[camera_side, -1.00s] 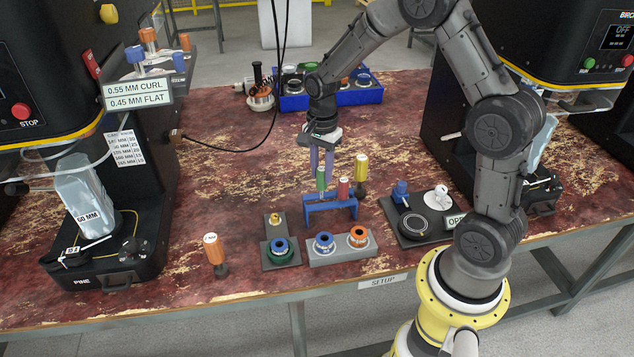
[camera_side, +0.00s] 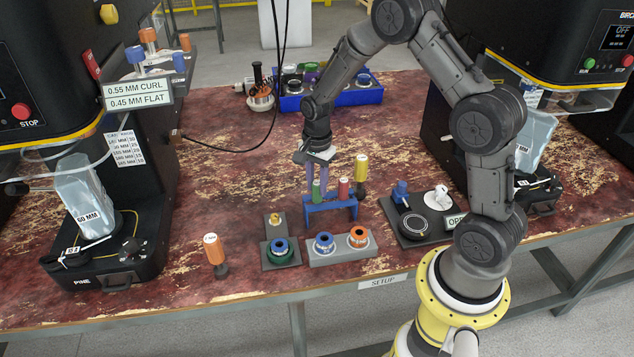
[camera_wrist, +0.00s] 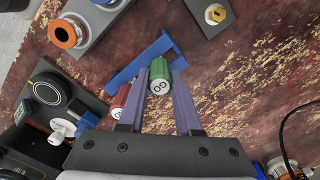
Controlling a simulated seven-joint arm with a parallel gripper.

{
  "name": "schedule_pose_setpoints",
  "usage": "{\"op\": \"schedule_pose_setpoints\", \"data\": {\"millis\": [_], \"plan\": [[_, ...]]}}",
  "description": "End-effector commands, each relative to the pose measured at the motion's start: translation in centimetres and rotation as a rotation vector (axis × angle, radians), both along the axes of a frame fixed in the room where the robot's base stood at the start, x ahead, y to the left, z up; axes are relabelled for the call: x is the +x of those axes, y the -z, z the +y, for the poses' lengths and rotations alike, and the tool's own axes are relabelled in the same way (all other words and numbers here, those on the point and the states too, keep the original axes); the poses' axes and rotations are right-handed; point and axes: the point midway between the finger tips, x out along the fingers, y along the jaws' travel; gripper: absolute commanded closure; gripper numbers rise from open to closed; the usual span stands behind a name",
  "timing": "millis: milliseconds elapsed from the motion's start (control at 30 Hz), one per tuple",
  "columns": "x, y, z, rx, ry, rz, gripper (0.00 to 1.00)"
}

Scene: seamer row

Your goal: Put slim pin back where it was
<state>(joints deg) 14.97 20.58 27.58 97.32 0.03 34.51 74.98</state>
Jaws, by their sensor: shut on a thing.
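My gripper (camera_side: 316,184) has purple fingers and points down over the left end of the blue rack (camera_side: 331,206). It is shut on a green pin (camera_side: 317,190), whose numbered top shows between the fingers in the wrist view (camera_wrist: 159,78). The pin is at the rack's left part; whether it is fully seated is hidden. A red pin (camera_side: 343,188) stands upright in the same rack, just right of the green one; the wrist view shows it partly behind a finger (camera_wrist: 119,101). No label in view reads "slim pin".
A yellow pin (camera_side: 361,168) stands close behind the rack. In front are a grey block with ringed rolls (camera_side: 342,252) and a dark block (camera_side: 281,256). An orange-handled pin (camera_side: 214,250) stands front left. A dark plate (camera_side: 416,228) lies right. Open table lies left of the rack.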

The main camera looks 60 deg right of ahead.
Motion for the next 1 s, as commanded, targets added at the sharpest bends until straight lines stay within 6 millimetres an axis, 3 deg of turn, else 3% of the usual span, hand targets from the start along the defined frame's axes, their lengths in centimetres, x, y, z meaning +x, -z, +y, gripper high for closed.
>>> {"op": "schedule_pose_setpoints", "data": {"millis": [133,167,300,667,767,1000], "plan": [[0.0,0.4,0.0,0.0,0.0,0.0,1.0],[0.0,0.4,0.0,0.0,0.0,0.0,0.62],[0.0,0.4,0.0,0.0,0.0,0.0,0.37],[0.0,0.0,0.0,0.0,0.0,-0.001,0.37],[0.1,-1.1,0.0,-0.001,0.0,-0.003,0.37],[0.1,-5.9,0.0,-0.001,0.0,-0.005,0.37]]}}
